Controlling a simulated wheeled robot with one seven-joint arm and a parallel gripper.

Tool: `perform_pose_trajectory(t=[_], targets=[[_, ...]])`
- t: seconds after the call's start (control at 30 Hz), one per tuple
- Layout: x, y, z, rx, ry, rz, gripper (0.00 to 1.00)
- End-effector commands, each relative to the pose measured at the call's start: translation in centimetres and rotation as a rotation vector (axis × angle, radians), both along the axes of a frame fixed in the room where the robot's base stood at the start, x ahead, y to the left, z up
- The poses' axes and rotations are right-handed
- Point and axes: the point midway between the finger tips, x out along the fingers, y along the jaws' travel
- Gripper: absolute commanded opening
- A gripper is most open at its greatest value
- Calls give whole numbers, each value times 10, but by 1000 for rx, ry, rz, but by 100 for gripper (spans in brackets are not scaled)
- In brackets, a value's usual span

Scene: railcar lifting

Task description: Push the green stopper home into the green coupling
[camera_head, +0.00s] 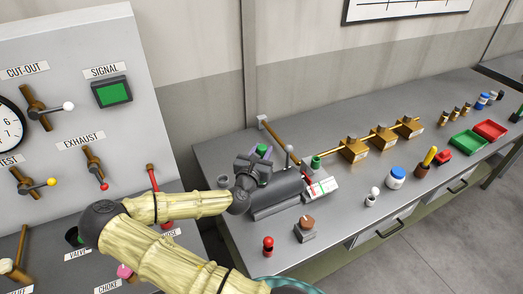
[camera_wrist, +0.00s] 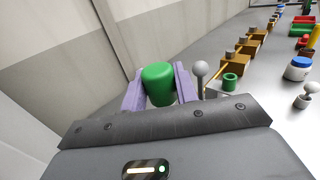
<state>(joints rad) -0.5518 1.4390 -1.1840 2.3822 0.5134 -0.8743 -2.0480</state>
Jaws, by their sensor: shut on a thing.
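My gripper (camera_wrist: 159,90) has purple fingers shut on the green stopper (camera_wrist: 158,76), one finger on each side. The stopper also shows small and partly hidden between the fingers in the head view (camera_head: 263,149). The green coupling (camera_wrist: 230,83) is a short green ring with a dark open top, to the right of my gripper in the wrist view. In the head view the coupling (camera_head: 316,163) stands at the left end of the brass pipe line, to the right of my gripper. The stopper is apart from the coupling. The stopper's lower end is hidden.
A lever with a grey ball knob (camera_wrist: 200,70) rises between my gripper and the coupling in the wrist view. Brass blocks (camera_head: 354,150) on a pipe extend right. A grey cylinder (camera_head: 276,192) lies below my gripper. A blue-lidded jar (camera_head: 397,178) stands on the bench in front of the blocks.

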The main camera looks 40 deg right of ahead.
Motion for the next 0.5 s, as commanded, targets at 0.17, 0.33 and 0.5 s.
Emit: perform_pose_trajectory(t=[0.17, 0.33, 0.5], targets=[[0, 0, -18, -1, -1, 0, 5], [0, 0, -27, -1, -1, 0, 5], [1, 1, -28, -1, -1, 2, 5]])
